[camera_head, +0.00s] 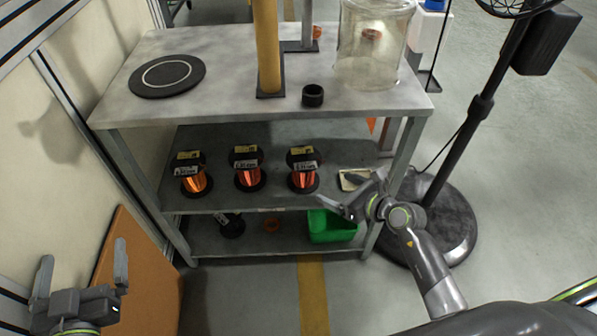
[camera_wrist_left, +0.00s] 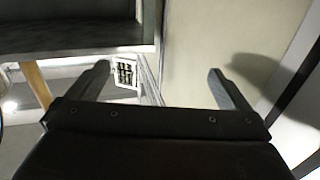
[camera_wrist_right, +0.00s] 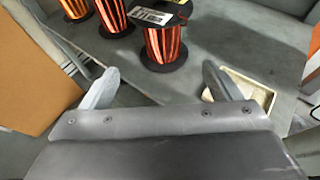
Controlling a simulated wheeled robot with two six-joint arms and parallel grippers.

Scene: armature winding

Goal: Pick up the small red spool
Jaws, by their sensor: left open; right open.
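Three black-flanged spools with labels stand upright in a row on the middle shelf. The left one (camera_head: 194,173) has orange wire, the middle one (camera_head: 247,169) red-orange, and the right one (camera_head: 302,171) redder wire. I cannot tell surely which is the small red spool. My right gripper (camera_head: 348,188) is open and empty, at the shelf's front, right of the right spool. In the right wrist view, that spool (camera_wrist_right: 164,44) stands beyond and between the fingers, apart from them. My left gripper (camera_head: 84,254) is open and empty at lower left, far from the spools.
A pale tray (camera_head: 350,179) lies right of the spools, near my right fingers. A green bin (camera_head: 330,228) and a dark spool (camera_head: 231,225) are on the lower shelf. A yellow post (camera_head: 267,50) and glass jar (camera_head: 372,60) stand on the top. A stand (camera_head: 447,150) rises at right.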

